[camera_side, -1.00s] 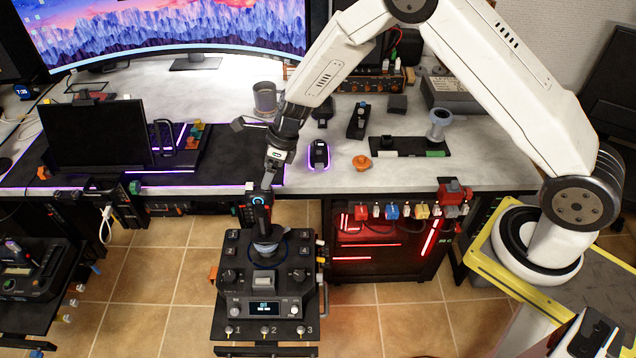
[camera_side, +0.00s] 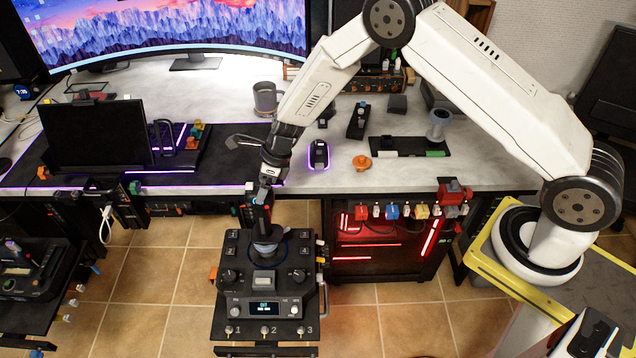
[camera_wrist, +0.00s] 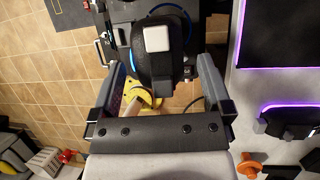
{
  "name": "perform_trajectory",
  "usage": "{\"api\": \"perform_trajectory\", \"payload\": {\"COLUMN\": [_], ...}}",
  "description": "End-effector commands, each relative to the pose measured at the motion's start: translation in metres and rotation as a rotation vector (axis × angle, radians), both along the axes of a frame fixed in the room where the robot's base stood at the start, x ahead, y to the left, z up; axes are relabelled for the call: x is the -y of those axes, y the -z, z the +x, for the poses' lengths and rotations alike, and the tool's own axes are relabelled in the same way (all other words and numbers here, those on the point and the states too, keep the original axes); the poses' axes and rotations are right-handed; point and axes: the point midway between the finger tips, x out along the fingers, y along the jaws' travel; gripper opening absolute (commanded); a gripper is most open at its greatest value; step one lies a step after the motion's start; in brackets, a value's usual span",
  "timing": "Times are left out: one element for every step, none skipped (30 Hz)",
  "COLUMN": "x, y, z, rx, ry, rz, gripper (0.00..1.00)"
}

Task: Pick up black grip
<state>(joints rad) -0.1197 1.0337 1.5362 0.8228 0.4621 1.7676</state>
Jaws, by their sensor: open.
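The black grip (camera_side: 262,215) stands upright on the dark control panel (camera_side: 245,282) in front of the desk. My gripper (camera_side: 264,192) points down at the top of the grip and overlaps it in the side view. In the wrist view the black grip (camera_wrist: 152,75), with a light grey button on it, lies between the two fingers of my gripper (camera_wrist: 161,80). The fingers are open, with visible gaps on both sides of the grip. The far side of the grip and the fingertips' exact height on it are hidden in the side view.
The desk edge (camera_side: 390,190) runs just behind the panel. A row of coloured switches (camera_side: 392,212) is to the right. A lit mouse (camera_side: 319,155), an orange knob (camera_side: 361,162) and a mug (camera_side: 266,99) are on the desk. Tiled floor is open beside the panel.

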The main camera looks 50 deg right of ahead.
Motion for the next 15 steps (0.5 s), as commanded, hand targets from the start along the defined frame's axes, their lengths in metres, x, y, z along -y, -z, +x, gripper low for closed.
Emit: {"api": "perform_trajectory", "payload": {"x": [-0.003,-0.004,-0.006,-0.007,-0.008,-0.009,-0.010,-0.010,-0.011,-0.011,-0.011,-0.011,-0.012,-0.011,-0.011], "y": [0.007,0.009,0.013,0.016,0.018,0.021,0.023,0.025,0.026,0.027,0.028,0.029,0.029,0.029,0.029], "z": [0.000,0.000,0.001,0.002,0.002,0.003,0.003,0.004,0.004,0.004,0.004,0.005,0.005,0.005,0.005], "rx": [-0.003,-0.003,-0.003,-0.003,-0.002,-0.002,-0.002,-0.002,-0.001,-0.001,-0.001,-0.001,-0.001,-0.001,-0.001], "ry": [-0.001,-0.001,-0.001,-0.001,-0.002,-0.002,-0.002,-0.002,-0.001,-0.001,-0.001,0.000,0.000,0.000,0.000], "rz": [0.000,0.000,0.000,0.000,0.000,-0.001,-0.001,-0.001,-0.002,-0.002,-0.002,-0.001,-0.001,-0.002,-0.002], "gripper": [1.00,1.00,1.00,1.00,1.00,1.00,1.00,1.00,1.00,1.00,1.00,1.00,1.00,1.00,1.00]}}
